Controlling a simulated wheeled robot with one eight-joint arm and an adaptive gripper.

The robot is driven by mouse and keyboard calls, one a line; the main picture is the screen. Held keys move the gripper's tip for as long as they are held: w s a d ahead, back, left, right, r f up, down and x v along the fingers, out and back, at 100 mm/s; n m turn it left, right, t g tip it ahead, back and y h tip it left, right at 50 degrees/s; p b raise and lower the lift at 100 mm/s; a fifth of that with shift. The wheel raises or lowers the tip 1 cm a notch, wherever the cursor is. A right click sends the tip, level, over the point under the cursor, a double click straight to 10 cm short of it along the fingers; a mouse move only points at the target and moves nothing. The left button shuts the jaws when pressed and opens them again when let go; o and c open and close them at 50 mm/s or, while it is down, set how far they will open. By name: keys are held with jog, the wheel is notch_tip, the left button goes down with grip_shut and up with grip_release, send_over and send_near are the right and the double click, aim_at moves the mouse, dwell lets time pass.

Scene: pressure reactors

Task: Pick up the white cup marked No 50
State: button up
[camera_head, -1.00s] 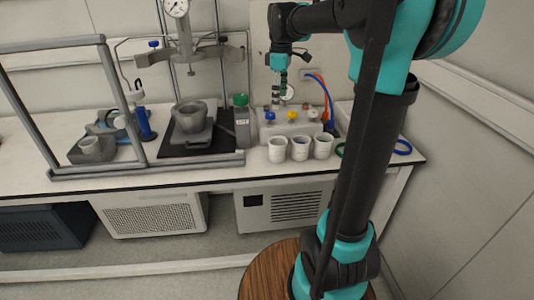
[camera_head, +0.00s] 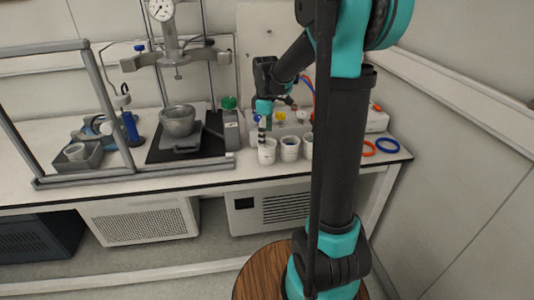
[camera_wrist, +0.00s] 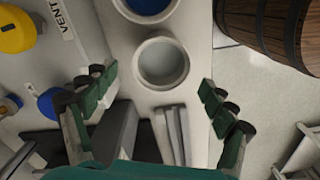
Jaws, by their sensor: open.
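Three white cups stand in a row near the bench's front edge: a left cup (camera_head: 266,151), a middle cup (camera_head: 289,149) and a partly hidden right cup (camera_head: 308,146). No number is readable on any of them. My gripper (camera_head: 263,124) is just above the left cup. In the wrist view my gripper (camera_wrist: 157,84) is open, its green fingers wide apart. One empty white cup (camera_wrist: 163,62) shows ahead between them, apart from both fingers. Another cup with a blue inside (camera_wrist: 148,6) is cut by the top edge.
A white box with coloured knobs (camera_head: 281,118) stands behind the cups. A green-capped bottle (camera_head: 230,120) and a grey vessel (camera_head: 177,122) on a dark plate are to the left. An orange ring (camera_head: 368,149) and a blue ring (camera_head: 388,145) lie to the right.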

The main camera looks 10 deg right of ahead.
jog(key=shift+f, duration=0.65)
jog(key=shift+c, duration=0.5)
jog(key=c, duration=1.7)
